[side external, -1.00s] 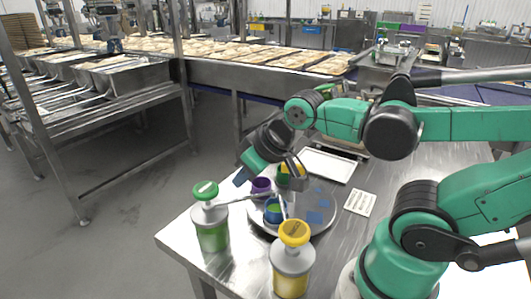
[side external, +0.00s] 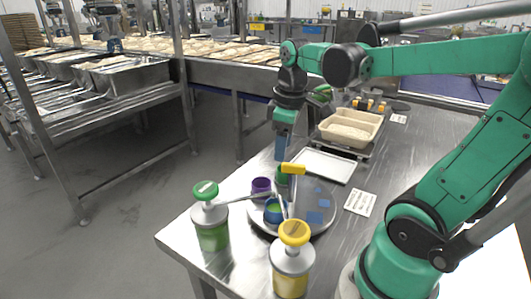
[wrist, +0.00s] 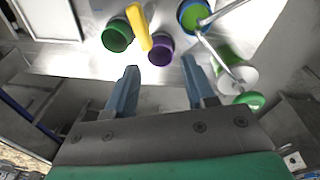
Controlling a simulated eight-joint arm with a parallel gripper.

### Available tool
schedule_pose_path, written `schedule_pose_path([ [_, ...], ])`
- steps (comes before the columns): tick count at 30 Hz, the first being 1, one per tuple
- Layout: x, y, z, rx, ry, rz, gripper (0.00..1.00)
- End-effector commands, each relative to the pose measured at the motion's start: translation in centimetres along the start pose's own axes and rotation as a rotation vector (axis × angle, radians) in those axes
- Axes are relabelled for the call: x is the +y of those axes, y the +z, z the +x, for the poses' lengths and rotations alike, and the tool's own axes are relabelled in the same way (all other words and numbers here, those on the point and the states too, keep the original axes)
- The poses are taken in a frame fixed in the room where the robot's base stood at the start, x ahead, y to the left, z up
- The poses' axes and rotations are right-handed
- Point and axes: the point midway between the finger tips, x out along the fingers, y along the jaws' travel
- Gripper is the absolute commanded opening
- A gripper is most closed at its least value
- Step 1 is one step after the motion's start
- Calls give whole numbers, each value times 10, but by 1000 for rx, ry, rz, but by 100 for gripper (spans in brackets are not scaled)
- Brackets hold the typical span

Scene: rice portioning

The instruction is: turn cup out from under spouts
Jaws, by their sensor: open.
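A blue cup with green contents (side external: 273,213) stands on the round metal turntable (side external: 327,221), with the spouts of the green-topped pump bottle (side external: 212,222) and yellow-topped pump bottle (side external: 292,265) reaching over it. In the wrist view the blue cup (wrist: 187,27) also has spouts over it. A purple cup (side external: 261,186) and a green cup (side external: 282,179) stand farther back on the turntable. A yellow handle (side external: 293,169) rises beside the green cup. My gripper (side external: 281,153) points down, open and empty, above the back of the turntable. In the wrist view the handle (wrist: 139,27) lies ahead of the fingertips.
Blue square marks (side external: 318,204) show on the turntable. A green-topped bottle stands at right in the wrist view (wrist: 234,78).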

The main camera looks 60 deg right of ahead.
Motion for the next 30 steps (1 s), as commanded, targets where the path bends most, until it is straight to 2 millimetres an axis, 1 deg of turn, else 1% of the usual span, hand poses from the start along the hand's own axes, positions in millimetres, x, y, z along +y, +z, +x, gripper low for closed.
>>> schedule_pose_path([
  [1, 11, 6, -2, -40, -27, -18, 49],
  [3, 19, 13, -3, -78, -62, -51, 49],
  [6, 24, 17, -2, -101, -87, -76, 49],
  [8, 24, 18, 2, -104, -91, -81, 49],
  [15, 21, 21, 30, -102, -89, -82, 49],
  [19, 20, 22, 42, -102, -88, -82, 49],
  [24, 18, 23, 50, -101, -88, -81, 49],
  [30, 18, 23, 51, -101, -88, -81, 49],
])
